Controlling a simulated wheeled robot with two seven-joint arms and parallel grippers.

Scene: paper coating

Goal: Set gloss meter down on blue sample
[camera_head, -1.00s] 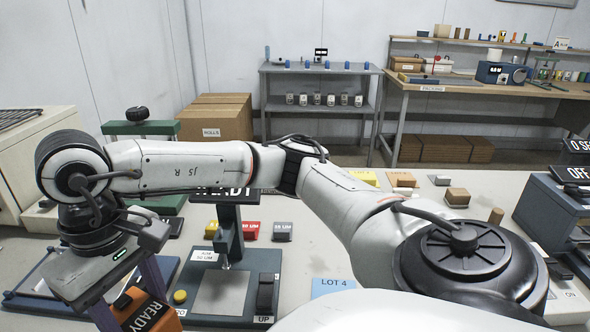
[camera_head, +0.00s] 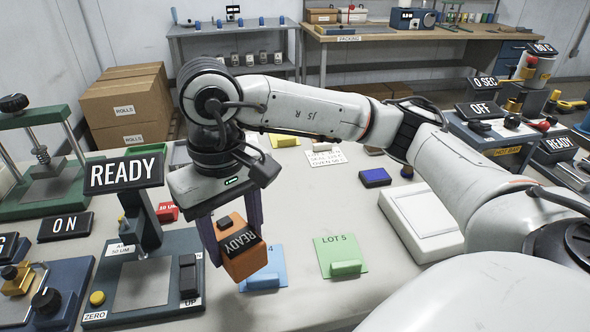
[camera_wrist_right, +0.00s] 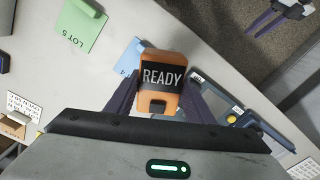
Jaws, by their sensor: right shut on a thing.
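The gloss meter (camera_head: 240,250) is an orange box with a dark READY display. My right gripper (camera_head: 230,235) is shut on it, with a purple finger on either side. The meter also shows between the fingers in the right wrist view (camera_wrist_right: 161,98). The blue sample (camera_head: 277,256) is a light blue card with a small blue block on it. The meter partly covers the card's left side in the head view; its height above the card is hard to tell. My left gripper (camera_wrist_right: 266,20) shows at the top right of the right wrist view, its fingers apart and empty.
A green LOT 5 card (camera_head: 341,250) with a block lies right of the blue sample. A thickness gauge (camera_head: 145,265) with a READY sign stands left. A white tray-like device (camera_head: 425,220) stands right. The table front is clear.

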